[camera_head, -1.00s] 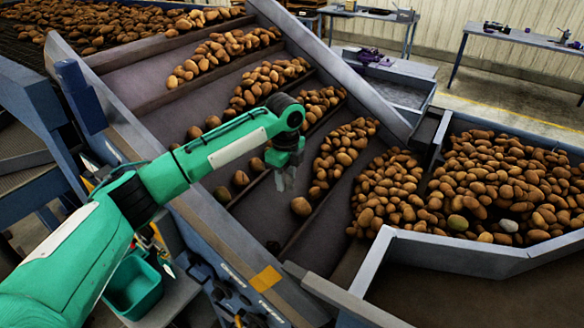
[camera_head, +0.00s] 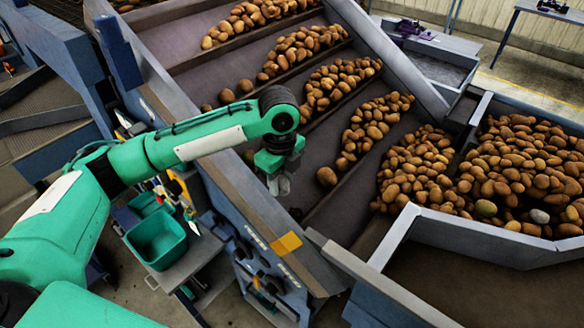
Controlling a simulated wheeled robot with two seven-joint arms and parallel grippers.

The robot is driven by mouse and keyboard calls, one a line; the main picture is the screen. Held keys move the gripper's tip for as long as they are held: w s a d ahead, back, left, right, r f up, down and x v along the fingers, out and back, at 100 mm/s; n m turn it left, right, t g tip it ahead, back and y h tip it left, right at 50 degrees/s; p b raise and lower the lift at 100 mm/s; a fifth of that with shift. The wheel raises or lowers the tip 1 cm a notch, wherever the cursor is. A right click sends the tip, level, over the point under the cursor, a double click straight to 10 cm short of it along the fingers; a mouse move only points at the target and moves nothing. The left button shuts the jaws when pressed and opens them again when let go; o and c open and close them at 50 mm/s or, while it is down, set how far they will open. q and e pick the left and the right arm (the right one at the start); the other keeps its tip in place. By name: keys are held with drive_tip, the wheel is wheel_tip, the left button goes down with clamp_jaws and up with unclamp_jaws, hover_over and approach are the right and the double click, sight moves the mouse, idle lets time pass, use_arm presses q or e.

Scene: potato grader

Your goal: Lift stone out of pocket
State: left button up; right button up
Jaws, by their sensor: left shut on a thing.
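My left gripper (camera_head: 279,184) points down over the near edge of the sloping grading deck (camera_head: 330,209). Its fingers are shut on a small greyish thing, which I take to be the stone; it is mostly hidden between the fingers and its shape is hard to make out. A single brown potato (camera_head: 327,176) lies on the deck just right of the gripper, apart from it. A pale grey stone-like lump (camera_head: 540,216) lies among the potatoes in the hopper at the right. My right gripper is not in view.
Rows of potatoes (camera_head: 371,123) lie in the deck's lanes. The grey-walled hopper (camera_head: 470,228) at the right is full of potatoes. A green bin (camera_head: 157,241) stands on a small shelf at the lower left. A blue-grey side rail with an orange patch (camera_head: 287,243) edges the deck.

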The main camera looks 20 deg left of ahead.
use_arm(q)
drive_tip(key=s+a+b, duration=0.3)
drive_tip(key=s+a, duration=0.1)
drive_tip(key=s, duration=0.8)
drive_tip(key=shift+s, duration=0.2)
